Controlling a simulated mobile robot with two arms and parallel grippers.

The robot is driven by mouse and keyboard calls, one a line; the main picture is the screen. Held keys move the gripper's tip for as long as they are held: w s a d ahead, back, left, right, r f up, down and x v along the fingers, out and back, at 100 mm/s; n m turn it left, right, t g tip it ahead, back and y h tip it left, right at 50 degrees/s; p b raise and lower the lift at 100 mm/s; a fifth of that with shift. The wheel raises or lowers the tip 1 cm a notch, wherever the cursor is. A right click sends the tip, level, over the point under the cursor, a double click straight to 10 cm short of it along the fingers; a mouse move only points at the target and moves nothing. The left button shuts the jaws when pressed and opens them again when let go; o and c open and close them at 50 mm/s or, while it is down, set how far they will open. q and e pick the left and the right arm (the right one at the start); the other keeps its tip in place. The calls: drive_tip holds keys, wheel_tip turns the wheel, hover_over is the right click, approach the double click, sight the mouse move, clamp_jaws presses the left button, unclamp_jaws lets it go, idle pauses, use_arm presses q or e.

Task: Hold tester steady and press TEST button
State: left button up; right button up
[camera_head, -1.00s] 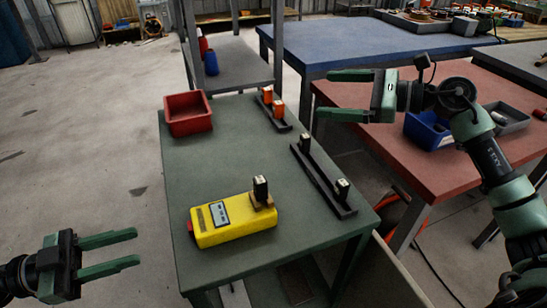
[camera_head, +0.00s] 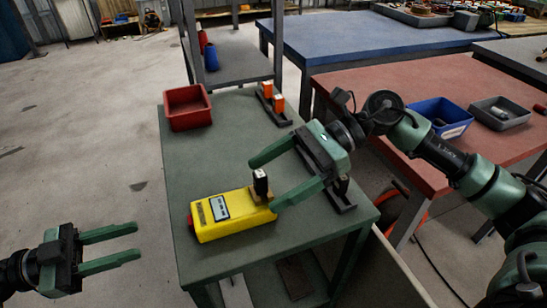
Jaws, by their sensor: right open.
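The yellow tester (camera_head: 235,225) lies on the green table near its front left edge. It has a small display panel (camera_head: 219,208) on top and a red part at its left end. A small dark block with a light top (camera_head: 261,183) stands on a brown piece at its right end. I cannot make out which part is the TEST button. My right gripper (camera_head: 262,184) is open over the table, its fingers pointing left around the tester's right end in the picture; I cannot tell if they touch it. My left gripper (camera_head: 138,242) is open and empty, left of the table.
A red bin (camera_head: 187,107) stands at the table's back left. A dark rack with orange blocks (camera_head: 272,99) is at the back right. Another dark rack (camera_head: 341,203) is partly hidden behind my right gripper. A red table (camera_head: 445,160) with a blue bin (camera_head: 440,117) stands to the right.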

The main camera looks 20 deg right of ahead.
sight(239, 206)
wheel_tip(239, 206, down, 2)
drive_tip(key=shift+f, duration=0.1)
drive_tip(key=x, duration=0.7)
drive_tip(key=shift+a+f, duration=0.2)
drive_tip(key=shift+a, duration=0.05)
drive_tip(key=c, duration=1.8)
use_arm(q)
clamp_jaws()
